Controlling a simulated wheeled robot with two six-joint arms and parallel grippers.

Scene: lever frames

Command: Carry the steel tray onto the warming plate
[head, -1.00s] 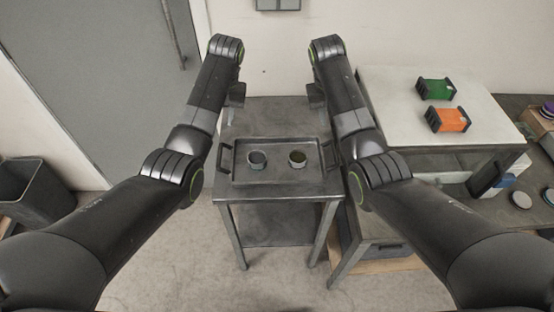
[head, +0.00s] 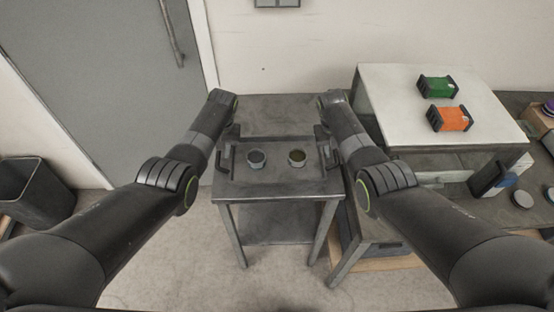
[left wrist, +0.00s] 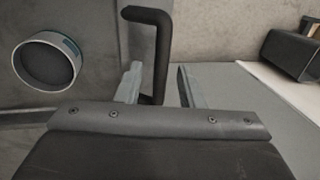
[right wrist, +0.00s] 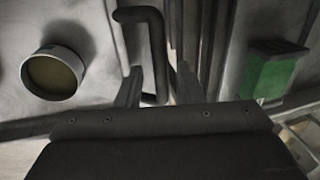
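The steel tray (head: 277,179) lies flat on a small metal table, with a black handle at each end. My left gripper (head: 229,140) is at the left handle (head: 224,160). In the left wrist view its fingers (left wrist: 158,88) are apart, with the handle (left wrist: 161,50) between them. My right gripper (head: 327,140) is at the right handle (head: 332,158). In the right wrist view its fingers (right wrist: 158,88) are apart around the handle (right wrist: 157,50). I cannot clearly identify the warming plate.
A white-topped table (head: 400,90) at the right bears a green box (head: 437,87) and an orange box (head: 449,119). A bin (head: 35,190) is at the far left. The metal table (head: 275,110) is bare behind the tray.

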